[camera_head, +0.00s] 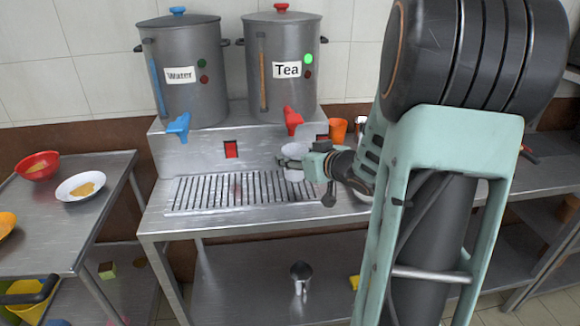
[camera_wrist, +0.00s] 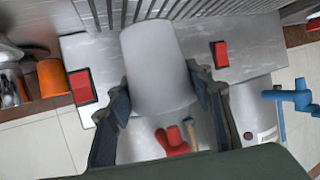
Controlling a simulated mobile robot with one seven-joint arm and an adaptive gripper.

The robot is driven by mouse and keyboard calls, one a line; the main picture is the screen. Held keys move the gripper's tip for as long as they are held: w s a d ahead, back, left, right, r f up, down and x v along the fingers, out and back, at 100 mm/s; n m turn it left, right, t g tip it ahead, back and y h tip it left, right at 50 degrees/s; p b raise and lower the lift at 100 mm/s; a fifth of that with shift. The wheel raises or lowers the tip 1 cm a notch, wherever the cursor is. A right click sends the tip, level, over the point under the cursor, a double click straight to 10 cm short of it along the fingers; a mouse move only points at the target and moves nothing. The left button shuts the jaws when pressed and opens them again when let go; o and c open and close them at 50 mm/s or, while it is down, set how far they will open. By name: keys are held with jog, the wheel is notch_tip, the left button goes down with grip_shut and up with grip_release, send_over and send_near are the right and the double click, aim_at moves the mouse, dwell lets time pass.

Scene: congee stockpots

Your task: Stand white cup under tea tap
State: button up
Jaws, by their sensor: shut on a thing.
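The white cup (camera_head: 292,154) is held in my gripper (camera_head: 298,163), which is shut around its sides. In the head view it shows just below the red tea tap (camera_head: 292,121), over the drip grille (camera_head: 210,192). In the wrist view the cup (camera_wrist: 158,65) sits between the two fingers of my gripper (camera_wrist: 163,95). The red tap (camera_wrist: 173,138) shows beyond it there. The tap belongs to the grey pot labelled Tea (camera_head: 284,75). Whether the cup touches the grille cannot be told; part of it is hidden by the gripper.
The Water pot (camera_head: 183,85) with a blue tap (camera_head: 178,126) stands to the left. An orange cup (camera_head: 338,130) stands at the right of the dispenser. A left table (camera_head: 100,215) holds a red bowl (camera_head: 37,165) and a white bowl (camera_head: 80,186). The grille's left part is clear.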

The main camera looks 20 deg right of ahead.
jog(key=shift+w, duration=0.65)
jog(key=shift+w+a+f+b, duration=0.15)
jog(key=shift+f+b, duration=0.25)
jog(key=shift+f, duration=0.45)
jog(key=shift+w+d+f+b, duration=0.15)
jog(key=shift+f+b, duration=0.25)
jog(key=shift+f, duration=0.45)
jog(key=shift+a, duration=0.1)
jog(key=shift+f, duration=0.2)
jog(key=o, duration=1.1)
jog(key=shift+o, duration=0.2)
